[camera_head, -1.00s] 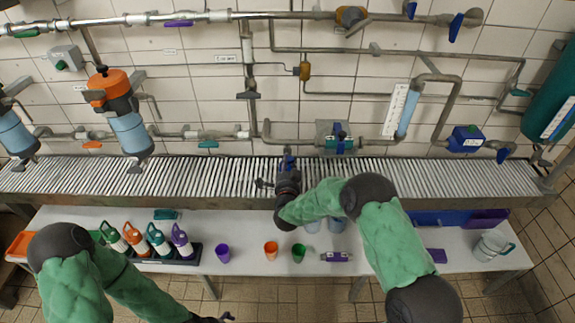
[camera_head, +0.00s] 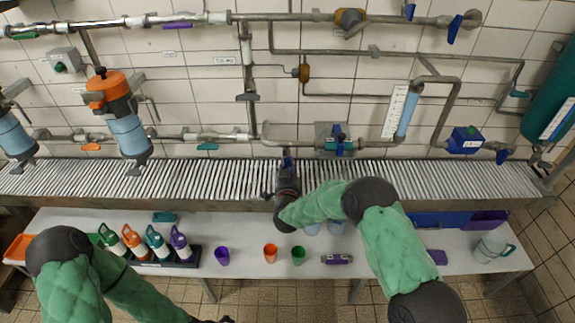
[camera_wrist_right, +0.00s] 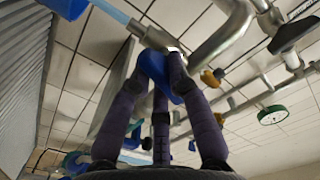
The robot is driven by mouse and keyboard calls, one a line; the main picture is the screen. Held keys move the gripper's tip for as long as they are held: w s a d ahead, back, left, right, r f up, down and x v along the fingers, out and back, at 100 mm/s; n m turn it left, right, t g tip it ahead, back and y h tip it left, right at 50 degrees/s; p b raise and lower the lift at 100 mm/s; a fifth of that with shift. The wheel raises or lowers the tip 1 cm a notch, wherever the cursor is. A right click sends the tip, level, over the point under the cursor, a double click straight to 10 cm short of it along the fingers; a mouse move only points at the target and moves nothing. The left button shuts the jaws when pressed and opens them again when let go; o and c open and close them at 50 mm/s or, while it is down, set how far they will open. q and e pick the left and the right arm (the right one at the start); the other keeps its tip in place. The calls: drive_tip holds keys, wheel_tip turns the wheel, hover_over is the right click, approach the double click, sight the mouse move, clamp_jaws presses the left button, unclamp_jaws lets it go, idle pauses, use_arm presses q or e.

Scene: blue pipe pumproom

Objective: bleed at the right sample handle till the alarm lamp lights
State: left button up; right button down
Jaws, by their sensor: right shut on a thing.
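My right gripper (camera_head: 287,172) reaches over the ribbed drain ledge toward the wall pipes. In the right wrist view its dark fingers (camera_wrist_right: 165,85) are closed around a blue handle (camera_wrist_right: 157,68) below a pipe joint. In the head view only a small blue piece (camera_head: 287,160) of that handle shows past the gripper. My left gripper (camera_head: 222,320) is barely visible at the bottom edge, so its jaws cannot be read. A grey wall box with a small green knob or lamp (camera_head: 61,67) is at the upper left; I cannot tell whether it is lit.
A blue-handled valve (camera_head: 339,137) and a gauge tube (camera_head: 405,115) are on the wall right of the gripper. The ribbed ledge (camera_head: 420,180) runs across. Below, the white table (camera_head: 390,262) holds bottles (camera_head: 150,243), cups (camera_head: 270,253) and a jug (camera_head: 490,246).

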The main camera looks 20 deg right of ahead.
drive_tip(key=shift+f, duration=0.1)
idle(0.4)
drive_tip(key=c, duration=1.2)
unclamp_jaws()
drive_tip(key=shift+s, duration=0.1)
drive_tip(key=v, duration=1.2)
